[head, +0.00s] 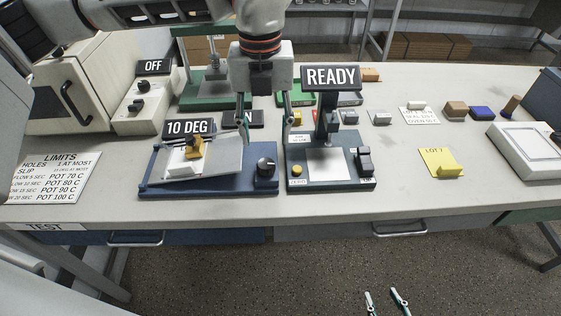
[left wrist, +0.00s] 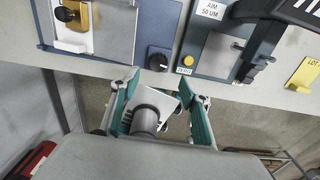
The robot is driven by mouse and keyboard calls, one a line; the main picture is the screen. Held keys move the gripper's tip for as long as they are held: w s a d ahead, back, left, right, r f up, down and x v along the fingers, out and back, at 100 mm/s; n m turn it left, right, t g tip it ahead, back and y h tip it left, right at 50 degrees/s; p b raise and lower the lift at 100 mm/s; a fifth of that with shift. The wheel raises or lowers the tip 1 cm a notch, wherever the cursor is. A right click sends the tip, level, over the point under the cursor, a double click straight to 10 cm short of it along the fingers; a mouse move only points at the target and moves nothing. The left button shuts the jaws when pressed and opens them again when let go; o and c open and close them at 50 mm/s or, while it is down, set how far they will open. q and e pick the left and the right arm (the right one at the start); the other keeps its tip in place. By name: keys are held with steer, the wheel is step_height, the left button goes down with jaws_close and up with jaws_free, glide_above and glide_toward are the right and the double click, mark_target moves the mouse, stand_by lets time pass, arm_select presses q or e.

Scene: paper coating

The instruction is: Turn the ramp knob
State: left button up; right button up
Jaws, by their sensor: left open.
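The ramp unit is a blue base (head: 220,186) with a tilted light plate (head: 222,158) and a "10 DEG" sign (head: 189,128). Its dark round ramp knob (head: 266,167) sits at the base's right end and shows in the left wrist view (left wrist: 158,59). My left gripper (head: 266,143) points down with fingers spread, its tips just above the knob in the head picture. In the left wrist view the knob lies beyond and between the open teal fingers (left wrist: 161,84), with no contact seen. My right gripper (head: 385,299) shows only its separated fingertips at the bottom, in front of the table.
A coating stand with a "READY" sign (head: 331,77) stands close right of the ramp unit, with a yellow button (head: 297,170). A white block and a yellow-and-black piece (head: 194,146) lie on the plate. The table front (head: 230,212) is clear.

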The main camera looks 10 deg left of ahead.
mark_target(266, 163)
arm_select(q)
steer(key=shift+a+f+n, duration=0.15)
steer(key=shift+f+n, duration=0.15)
step_height(266, 163, down, 8)
steer(key=shift+r, duration=0.2)
steer(key=c, duration=1.1)
